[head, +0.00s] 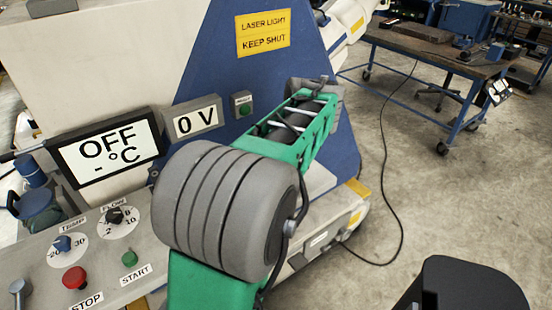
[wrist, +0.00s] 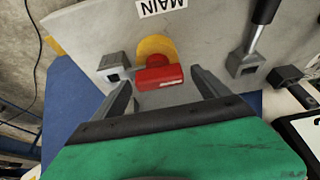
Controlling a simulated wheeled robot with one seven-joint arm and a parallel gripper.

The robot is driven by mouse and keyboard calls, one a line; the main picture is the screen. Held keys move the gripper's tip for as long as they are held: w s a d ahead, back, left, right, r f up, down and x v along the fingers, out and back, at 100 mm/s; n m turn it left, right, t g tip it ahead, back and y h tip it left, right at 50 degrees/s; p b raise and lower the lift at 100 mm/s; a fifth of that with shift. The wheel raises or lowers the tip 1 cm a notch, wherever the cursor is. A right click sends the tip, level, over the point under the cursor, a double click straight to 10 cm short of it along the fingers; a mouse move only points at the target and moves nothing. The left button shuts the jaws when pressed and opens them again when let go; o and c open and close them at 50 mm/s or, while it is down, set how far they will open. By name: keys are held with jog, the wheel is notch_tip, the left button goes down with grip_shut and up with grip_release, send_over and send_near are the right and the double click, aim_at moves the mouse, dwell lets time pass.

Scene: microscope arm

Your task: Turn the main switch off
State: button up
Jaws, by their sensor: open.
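The main switch (wrist: 158,75) is in the wrist view, a red handle on a yellow round plate (wrist: 155,46). It is mounted on a pale grey panel, and an upside-down MAIN label (wrist: 162,7) is beside it. The red handle lies roughly across the picture. My gripper (wrist: 161,78) is open, with one finger on each side of the red handle. I cannot tell if either finger touches it. In the head view my own arm reaches toward the machine's far side, and the switch is hidden there.
Grey blocks (wrist: 113,66) and a black-handled lever (wrist: 254,40) flank the switch. In the head view the display (head: 108,152) reads OFF and the meter (head: 193,119) reads 0 V. STOP (head: 75,278) and START (head: 129,258) buttons are at lower left. A workbench (head: 430,48) stands upper right.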

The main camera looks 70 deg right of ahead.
jog(key=p+v, duration=0.1)
jog(key=v, duration=0.6)
jog(key=shift+s+r, duration=0.2)
jog(key=shift+r, duration=0.15)
jog(key=shift+a, duration=0.15)
jog(key=w+a+f+n+y+p, duration=0.2)
jog(key=w+a+f+n, duration=0.1)
jog(key=w+a, duration=1.8)
jog(key=a+f+n, duration=0.2)
jog(key=a+f, duration=0.1)
jog(key=a, duration=0.8)
jog(key=a+f+n, duration=0.1)
jog(key=a+f, duration=0.2)
jog(key=a, duration=0.9)
jog(key=shift+f+n+p, duration=0.15)
jog(key=shift+n+p, duration=0.15)
jog(key=shift+n, duration=0.1)
jog(key=shift+s, duration=0.15)
